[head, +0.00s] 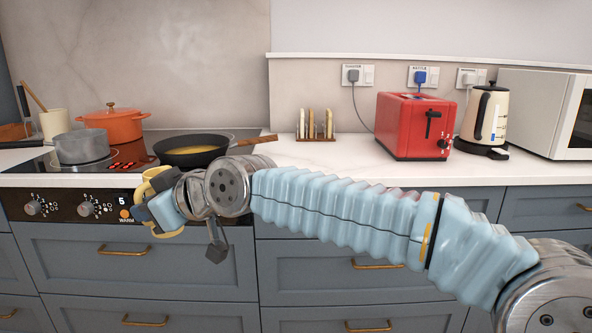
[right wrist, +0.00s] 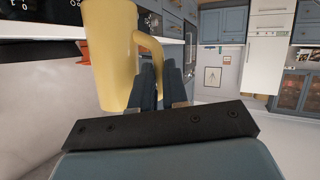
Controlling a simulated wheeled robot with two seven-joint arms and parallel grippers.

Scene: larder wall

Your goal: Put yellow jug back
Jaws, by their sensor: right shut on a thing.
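The yellow jug (head: 156,182) is in front of the stove, off the counter, largely hidden behind my right gripper (head: 150,208) in the head view. In the right wrist view the jug (right wrist: 108,58) fills the upper left, with its handle (right wrist: 153,50) running down to the fingers. My right gripper (right wrist: 157,84) is shut on the jug's handle. My left gripper is not in view.
The stove holds a grey pot (head: 82,147), an orange pot (head: 111,127) and a black pan (head: 190,150). A toast rack (head: 315,126), red toaster (head: 415,125), kettle (head: 484,120) and microwave (head: 540,108) stand along the counter. Counter between pan and toaster is mostly clear.

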